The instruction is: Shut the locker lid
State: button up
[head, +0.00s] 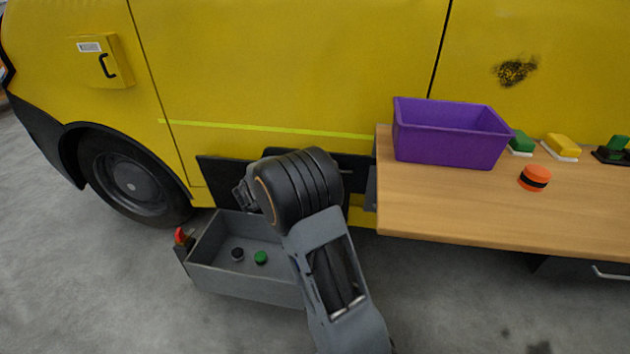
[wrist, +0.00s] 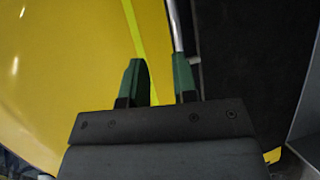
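The grey locker (head: 245,285) stands low on the floor with its top open. Its lid appears to be the dark panel (head: 220,172) raised against the yellow vehicle, partly hidden by my arm. In the wrist view the dark panel (wrist: 245,60) fills the right side, with a thin metal bar (wrist: 177,25) along its left edge. My gripper (wrist: 161,70) has green fingertips set apart with nothing seen between them. The bar runs up to the right fingertip; I cannot tell if they touch. In the head view my arm hides the fingertips.
Inside the locker lie a black puck (head: 237,254) and a green puck (head: 261,258). A red-topped piece (head: 180,236) is at its left corner. A wooden bench (head: 450,210) to the right holds a purple bin (head: 450,145) and an orange puck (head: 534,177).

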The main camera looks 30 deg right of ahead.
jog(key=shift+n+t, duration=0.6)
jog(key=shift+t, duration=0.3)
jog(key=w+d+f+b, duration=0.1)
jog(key=w+d, duration=0.1)
jog(key=d, duration=0.2)
jog(key=w+d+f+b, duration=0.1)
jog(key=w+d+f, duration=0.1)
jog(key=w+d, duration=0.1)
jog(key=w+d+f+b, duration=0.1)
jog(key=w+d+f, duration=0.1)
jog(key=d, duration=0.3)
jog(key=shift+w+d, duration=0.25)
jog(key=shift+w, duration=0.35)
jog(key=shift+h, duration=0.3)
jog(key=shift+c, duration=0.3)
grip_shut()
